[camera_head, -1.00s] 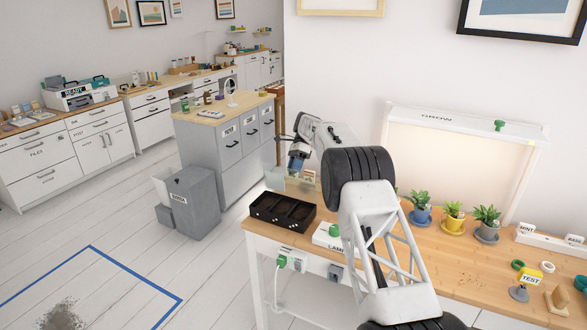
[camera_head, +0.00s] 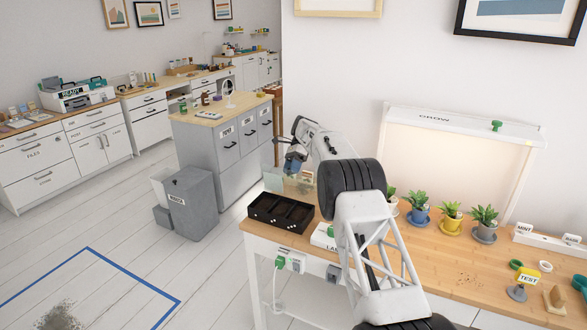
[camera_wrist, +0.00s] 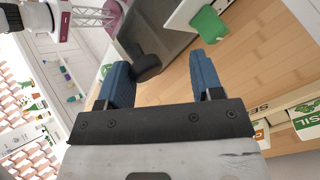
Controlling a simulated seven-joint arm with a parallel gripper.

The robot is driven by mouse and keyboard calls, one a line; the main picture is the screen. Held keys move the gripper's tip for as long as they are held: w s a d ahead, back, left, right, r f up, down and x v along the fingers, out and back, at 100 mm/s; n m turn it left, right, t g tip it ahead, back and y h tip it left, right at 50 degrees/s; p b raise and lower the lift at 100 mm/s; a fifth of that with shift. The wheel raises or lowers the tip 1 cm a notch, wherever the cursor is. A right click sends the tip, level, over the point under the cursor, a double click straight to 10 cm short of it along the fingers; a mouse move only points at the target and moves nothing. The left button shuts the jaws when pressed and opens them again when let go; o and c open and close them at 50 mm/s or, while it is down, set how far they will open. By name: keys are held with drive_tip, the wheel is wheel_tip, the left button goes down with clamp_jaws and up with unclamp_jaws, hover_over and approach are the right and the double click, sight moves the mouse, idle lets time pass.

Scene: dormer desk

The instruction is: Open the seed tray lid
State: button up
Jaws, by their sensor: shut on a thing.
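The black seed tray (camera_head: 268,222) sits at the left end of the wooden desk, its compartments uncovered. A pale, see-through panel (camera_head: 274,182), which looks like its lid, stands raised at the tray's back edge. My gripper (camera_head: 292,166) is at the top of this panel. In the wrist view my gripper's blue fingers (camera_wrist: 160,82) stand apart, with a dark rounded knob (camera_wrist: 147,66) by the left finger. The gripper is shut on the lid, though the exact contact is hard to see. Part of the dark tray (camera_wrist: 165,42) shows beyond the fingers.
A white lamp box (camera_head: 322,238) with a green button (camera_wrist: 208,25) stands right of the tray, partly behind my arm. Potted plants (camera_head: 451,216) and a white grow panel (camera_head: 440,150) stand farther right. A grey bin (camera_head: 190,205) stands on the floor left of the desk.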

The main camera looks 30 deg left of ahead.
drive_tip(key=shift+o, duration=0.6)
drive_tip(key=shift+d+f, duration=0.15)
drive_tip(key=shift+f, duration=0.7)
drive_tip(key=shift+w+d, duration=0.1)
drive_tip(key=shift+d, duration=0.05)
drive_tip(key=shift+r, duration=0.15)
drive_tip(key=shift+w+r, duration=0.15)
drive_tip(key=shift+r, duration=0.55)
wheel_tip(320, 180, up, 2)
drive_tip(key=shift+r, duration=0.55)
drive_tip(key=s+d+r, duration=0.1)
drive_tip(key=s+d, duration=0.8)
drive_tip(key=s, duration=0.4)
drive_tip(key=shift+d+r, duration=0.15)
drive_tip(key=shift+r, duration=0.15)
